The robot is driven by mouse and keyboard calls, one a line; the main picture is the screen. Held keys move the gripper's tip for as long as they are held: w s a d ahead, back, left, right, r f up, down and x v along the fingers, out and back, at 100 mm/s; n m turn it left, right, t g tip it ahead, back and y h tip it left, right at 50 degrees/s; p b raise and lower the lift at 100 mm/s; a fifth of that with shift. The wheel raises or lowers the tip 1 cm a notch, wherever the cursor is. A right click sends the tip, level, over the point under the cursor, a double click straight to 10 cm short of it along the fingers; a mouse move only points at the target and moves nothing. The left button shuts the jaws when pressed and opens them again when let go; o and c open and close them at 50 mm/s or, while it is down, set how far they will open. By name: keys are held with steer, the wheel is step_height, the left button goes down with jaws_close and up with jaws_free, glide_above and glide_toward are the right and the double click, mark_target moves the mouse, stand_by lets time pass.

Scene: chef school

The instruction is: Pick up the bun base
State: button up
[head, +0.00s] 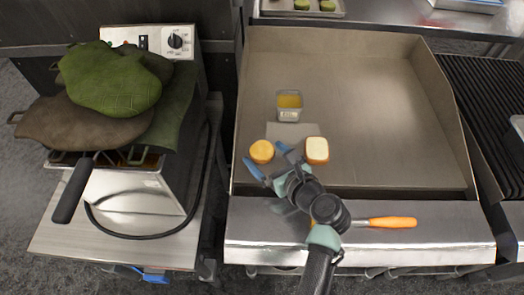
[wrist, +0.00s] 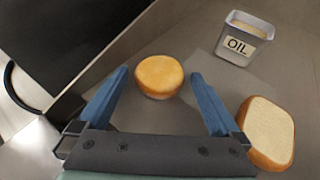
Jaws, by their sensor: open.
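A round golden bun piece (head: 262,151) lies on the flat griddle surface, and it also shows in the wrist view (wrist: 159,76). A squarish bread piece with a pale top and brown sides (head: 317,150) lies to its right, also in the wrist view (wrist: 268,132). I cannot tell for sure which is the bun base. My gripper (head: 265,156) is open and empty, with blue fingers. In the wrist view the round piece appears between the fingertips (wrist: 160,73), with gaps on both sides. I cannot tell the fingertips' height.
An oil container (head: 289,106) stands behind the bread pieces. An orange-handled tool (head: 385,222) lies on the griddle's front ledge, partly behind my arm. Raised griddle walls (head: 440,90) enclose the surface. The griddle's right side is clear.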

mark_target(266, 155)
steer(key=shift+w+a+f, duration=0.1)
steer(key=shift+w, duration=0.05)
steer(key=c, duration=1.2)
step_height(266, 155, up, 10)
steer(key=shift+r+p, duration=0.1)
steer(key=shift+p, duration=0.9)
